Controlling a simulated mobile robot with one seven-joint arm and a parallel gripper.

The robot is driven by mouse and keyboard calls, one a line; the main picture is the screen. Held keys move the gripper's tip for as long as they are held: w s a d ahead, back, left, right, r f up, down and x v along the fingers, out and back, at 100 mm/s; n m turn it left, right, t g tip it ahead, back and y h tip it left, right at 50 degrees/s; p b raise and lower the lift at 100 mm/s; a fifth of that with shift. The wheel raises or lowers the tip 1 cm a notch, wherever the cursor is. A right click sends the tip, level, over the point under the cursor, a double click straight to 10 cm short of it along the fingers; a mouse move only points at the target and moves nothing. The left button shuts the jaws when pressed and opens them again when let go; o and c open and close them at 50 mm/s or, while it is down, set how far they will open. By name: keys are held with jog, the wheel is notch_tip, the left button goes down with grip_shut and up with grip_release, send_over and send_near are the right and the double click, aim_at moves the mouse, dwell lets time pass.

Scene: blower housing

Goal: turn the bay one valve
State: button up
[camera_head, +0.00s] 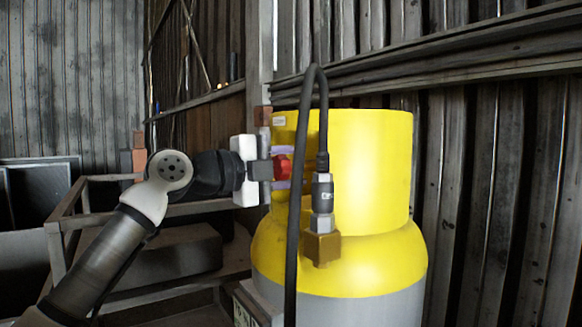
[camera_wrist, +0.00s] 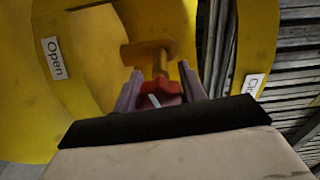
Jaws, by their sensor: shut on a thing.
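The valve is a red handle (camera_head: 282,167) on a brass stem, set in an opening of the yellow housing (camera_head: 370,165). My gripper (camera_head: 281,168) reaches it from the left, with its purple fingers above and below the handle. In the wrist view the red handle (camera_wrist: 158,88) sits between the two purple fingers (camera_wrist: 160,92), which are shut on it. The brass stem (camera_wrist: 160,62) runs from the handle into the housing. An "Open" label (camera_wrist: 55,58) is at left and a partly hidden label starting "Cl" (camera_wrist: 253,85) at right.
A black hose (camera_head: 296,210) loops in front of the housing, close to my gripper, and ends at a grey fitting (camera_head: 322,192) above a brass block (camera_head: 321,247). A wooden railing (camera_head: 75,215) stands at left. Plank walls (camera_head: 500,180) close off the back and right.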

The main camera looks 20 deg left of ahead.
jog(key=shift+a, duration=0.1)
dwell(0.4)
jog(key=o, duration=1)
jog(key=shift+c, duration=0.2)
jog(key=b+v, duration=0.3)
jog(key=v, duration=1)
jog(key=shift+s+a, duration=0.2)
jog(key=shift+s, duration=0.1)
